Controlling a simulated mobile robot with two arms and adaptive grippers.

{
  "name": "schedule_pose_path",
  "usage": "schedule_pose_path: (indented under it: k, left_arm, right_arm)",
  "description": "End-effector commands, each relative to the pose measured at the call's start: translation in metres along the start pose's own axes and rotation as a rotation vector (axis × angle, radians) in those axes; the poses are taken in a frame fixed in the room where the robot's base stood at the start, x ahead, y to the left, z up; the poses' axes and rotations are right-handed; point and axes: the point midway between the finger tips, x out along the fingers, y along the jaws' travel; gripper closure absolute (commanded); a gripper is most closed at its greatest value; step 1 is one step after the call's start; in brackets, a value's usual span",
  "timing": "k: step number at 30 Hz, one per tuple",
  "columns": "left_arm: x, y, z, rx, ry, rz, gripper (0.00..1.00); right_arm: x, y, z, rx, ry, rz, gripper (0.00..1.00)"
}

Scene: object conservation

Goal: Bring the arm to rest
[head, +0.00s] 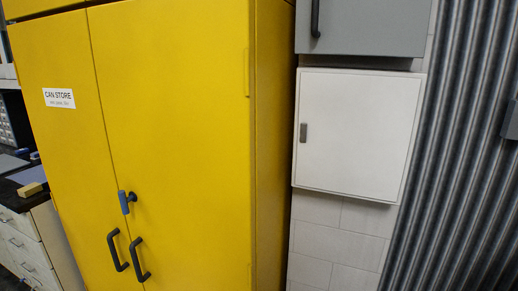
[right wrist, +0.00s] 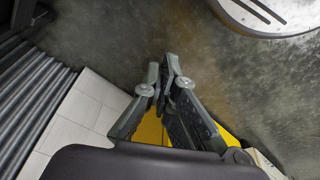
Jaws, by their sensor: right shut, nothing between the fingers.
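My right gripper (right wrist: 170,72) shows in the right wrist view, with its dark fingers closed together at the tips and nothing between them. It hangs over the grey floor, apart from any object. Neither of my arms shows in the head view. My left gripper is in no view.
A tall yellow cabinet (head: 185,110) labelled "CAN STORE" stands at left with shut doors, dark handles and a blue latch (head: 125,202). A white wall box (head: 355,130) and corrugated panel (head: 455,150) are at right. A drawer unit (head: 28,240) stands at far left.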

Motion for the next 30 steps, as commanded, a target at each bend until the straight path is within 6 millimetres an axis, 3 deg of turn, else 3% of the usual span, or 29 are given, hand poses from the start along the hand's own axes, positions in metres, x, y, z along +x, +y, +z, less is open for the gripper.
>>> schedule_pose_path:
  k: [3, 9, 16, 22, 30]
  left_arm:
    - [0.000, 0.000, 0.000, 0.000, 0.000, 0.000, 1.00]
    - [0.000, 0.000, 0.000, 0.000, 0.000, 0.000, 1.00]
    - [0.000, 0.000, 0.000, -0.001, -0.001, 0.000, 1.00]
    - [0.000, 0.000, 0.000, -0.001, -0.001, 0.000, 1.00]
    - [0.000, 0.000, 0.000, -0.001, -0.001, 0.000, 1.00]
  right_arm:
    - [0.045, -0.002, 0.037, -0.005, -0.033, -0.003, 1.00]
    - [0.100, -0.005, 0.107, -0.015, -0.072, -0.007, 1.00]
    - [0.129, -0.006, 0.180, -0.024, -0.106, -0.009, 1.00]
    - [0.134, -0.006, 0.208, -0.028, -0.116, -0.010, 1.00]
    - [0.135, -0.006, 0.209, -0.028, -0.116, -0.010, 1.00]
